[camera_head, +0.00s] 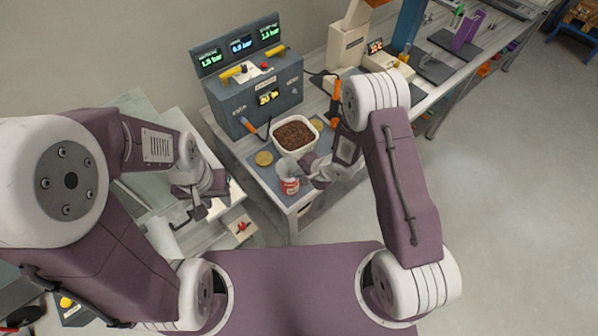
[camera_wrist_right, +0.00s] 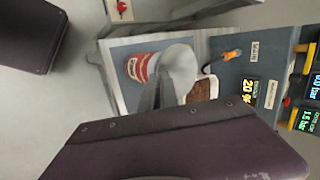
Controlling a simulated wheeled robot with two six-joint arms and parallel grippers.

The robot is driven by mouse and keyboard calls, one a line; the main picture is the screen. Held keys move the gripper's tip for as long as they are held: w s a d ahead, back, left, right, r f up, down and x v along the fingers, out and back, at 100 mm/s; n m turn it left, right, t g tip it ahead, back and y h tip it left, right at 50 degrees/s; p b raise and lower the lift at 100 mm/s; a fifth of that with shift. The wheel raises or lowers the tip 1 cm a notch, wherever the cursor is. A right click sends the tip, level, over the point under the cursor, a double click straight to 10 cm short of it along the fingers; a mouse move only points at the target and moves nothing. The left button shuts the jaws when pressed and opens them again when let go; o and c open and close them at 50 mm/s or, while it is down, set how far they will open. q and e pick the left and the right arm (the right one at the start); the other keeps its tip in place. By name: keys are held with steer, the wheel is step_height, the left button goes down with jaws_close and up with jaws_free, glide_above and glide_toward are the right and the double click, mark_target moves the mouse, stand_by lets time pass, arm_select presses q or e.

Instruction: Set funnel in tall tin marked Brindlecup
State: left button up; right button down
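The tall tin (camera_head: 290,187), white and red, stands upright near the front edge of the bench. Its marking is too small to read; it also shows in the wrist view (camera_wrist_right: 137,68). The grey funnel (camera_head: 286,167) is at the tin's mouth, and its cone shows in the wrist view (camera_wrist_right: 179,66). I cannot tell whether its spout is inside the tin. My right gripper (camera_head: 307,166) is at the funnel's right side, its fingers (camera_wrist_right: 156,94) closed on the funnel's edge. My left gripper (camera_head: 190,215) is open and empty, left of the bench.
A white tub (camera_head: 279,147) of brown granules stands behind the tin. A round tan disc (camera_head: 264,158) lies to its left. An orange-handled tool (camera_head: 248,126) is near the grey control box (camera_head: 262,92) with lit displays. The floor at right is clear.

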steer(key=shift+f, duration=0.2)
steer(key=c, duration=1.5)
jaws_free()
steer(key=shift+c, duration=0.2)
steer(key=shift+r, duration=0.1)
step_height(320, 180, up, 8)
steer(key=p, duration=0.8)
